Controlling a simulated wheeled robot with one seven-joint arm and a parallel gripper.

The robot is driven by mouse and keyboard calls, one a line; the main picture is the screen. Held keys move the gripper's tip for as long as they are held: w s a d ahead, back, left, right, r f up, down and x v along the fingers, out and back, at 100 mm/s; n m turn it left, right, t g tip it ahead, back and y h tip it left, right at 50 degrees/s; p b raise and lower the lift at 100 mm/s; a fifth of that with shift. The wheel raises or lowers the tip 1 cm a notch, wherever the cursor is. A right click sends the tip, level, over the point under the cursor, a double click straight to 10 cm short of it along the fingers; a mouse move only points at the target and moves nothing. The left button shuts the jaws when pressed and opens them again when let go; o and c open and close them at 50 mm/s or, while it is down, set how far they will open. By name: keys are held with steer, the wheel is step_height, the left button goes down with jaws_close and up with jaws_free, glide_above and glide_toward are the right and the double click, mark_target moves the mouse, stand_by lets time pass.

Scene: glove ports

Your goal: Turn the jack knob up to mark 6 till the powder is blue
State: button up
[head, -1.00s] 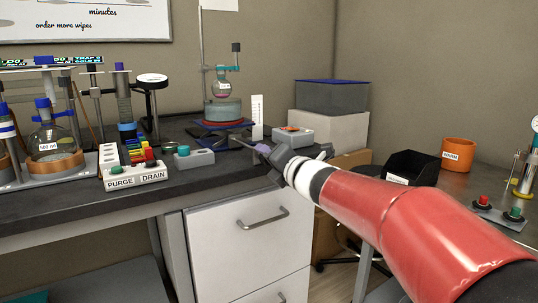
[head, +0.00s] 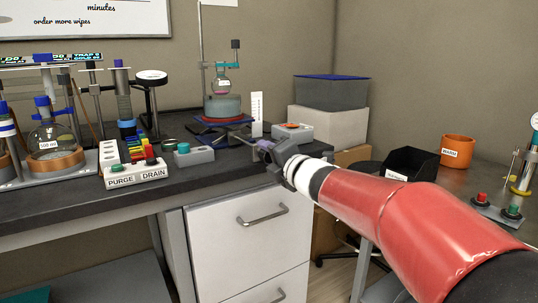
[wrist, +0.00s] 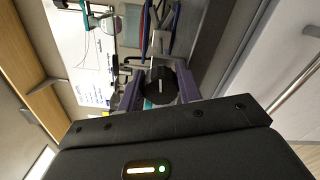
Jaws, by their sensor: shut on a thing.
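The lab jack (head: 222,136) stands on the back bench. A grey bath (head: 222,108) sits on its red top plate, under a clamped round flask (head: 222,87) holding a little pinkish-purple powder. A white scale (head: 256,114) stands upright right of the jack; its marks are too small to read. My gripper (head: 264,150) is at the bench front, before the jack. In the wrist view, the round black knob (wrist: 161,87) with a pale pointer line sits between my two purplish fingers (wrist: 160,90), which are shut on it. In the head view my gripper hides the knob.
A grey box with an orange-red top (head: 293,131) stands right of the scale. A teal-button box (head: 194,155) and the purge/drain panel (head: 136,172) lie left. Glassware stands further left. White drawers (head: 248,233) are below the bench edge.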

steer(key=o, duration=1)
steer(key=shift+b+v, duration=0.3)
steer(key=shift+v, duration=3.6)
steer(key=shift+d, duration=0.1)
